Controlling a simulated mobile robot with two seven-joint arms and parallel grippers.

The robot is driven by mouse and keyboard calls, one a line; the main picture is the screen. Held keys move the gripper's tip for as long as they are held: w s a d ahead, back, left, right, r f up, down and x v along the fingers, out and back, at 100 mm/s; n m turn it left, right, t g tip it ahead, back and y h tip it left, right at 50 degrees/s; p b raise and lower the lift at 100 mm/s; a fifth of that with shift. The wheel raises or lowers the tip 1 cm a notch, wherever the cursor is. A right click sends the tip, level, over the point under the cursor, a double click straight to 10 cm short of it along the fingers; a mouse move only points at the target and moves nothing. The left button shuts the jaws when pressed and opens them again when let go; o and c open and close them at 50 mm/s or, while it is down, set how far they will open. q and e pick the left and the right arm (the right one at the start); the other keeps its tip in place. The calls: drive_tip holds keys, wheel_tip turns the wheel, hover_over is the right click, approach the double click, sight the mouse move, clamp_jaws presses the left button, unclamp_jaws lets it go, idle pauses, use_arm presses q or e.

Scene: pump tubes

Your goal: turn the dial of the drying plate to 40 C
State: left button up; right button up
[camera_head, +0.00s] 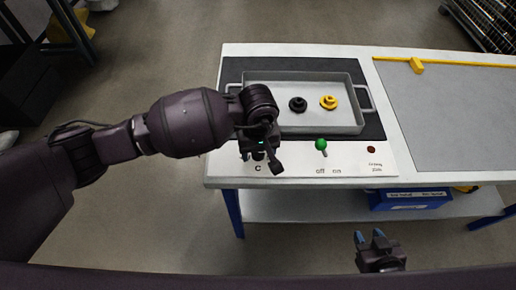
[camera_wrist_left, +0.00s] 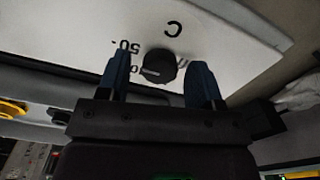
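The drying plate is a dark plate (camera_head: 235,72) with a white front panel (camera_head: 345,168). Its dial is a black round knob (camera_wrist_left: 158,66) in the left wrist view, with a pale mark toward the picture's left. A "50" and a "C" are printed near it, upside down; other markings are partly hidden. My left gripper (camera_head: 262,162) is above the panel's left end and hides the dial in the head view. In the left wrist view its two blue fingers (camera_wrist_left: 158,62) are apart, one on each side of the dial; contact cannot be told. My right gripper (camera_head: 370,236) is open and empty.
A grey tray (camera_head: 345,127) on the dark plate holds a black part (camera_head: 297,104) and a yellow part (camera_head: 329,102). A green switch (camera_head: 321,145) and a red light (camera_head: 371,150) are further right on the panel. A blue bin (camera_head: 410,198) stands on the lower shelf.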

use_arm(q)
drive_tip(key=c, duration=0.8)
drive_tip(key=shift+c, duration=0.2)
